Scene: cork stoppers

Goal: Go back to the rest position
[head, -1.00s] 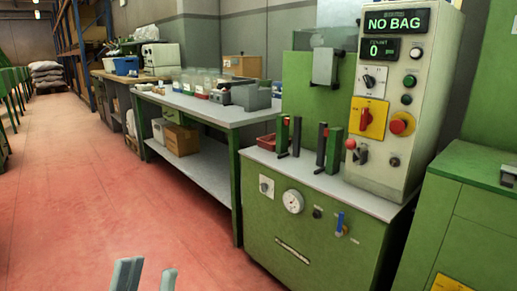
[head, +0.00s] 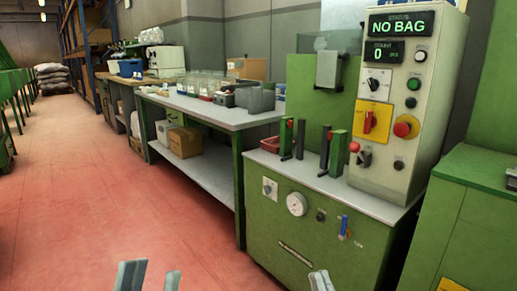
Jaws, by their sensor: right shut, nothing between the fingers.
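My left gripper (head: 150,279) shows at the bottom edge, left of centre, above the red floor. Its two grey fingertips stand apart with nothing between them. My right gripper (head: 321,281) shows at the bottom edge, in front of the green machine (head: 272,222). Its fingertips are close together and hold nothing. The rest of both grippers is cut off by the frame edge. A control panel (head: 401,160) on the machine reads "NO BAG" and "0".
The machine top carries upright green and black posts (head: 337,153) and a red tray (head: 270,144). A grey workbench (head: 205,112) with clear bins and boxes stands behind it. A green cabinet (head: 470,215) stands at the right. The red floor (head: 90,200) at the left is clear.

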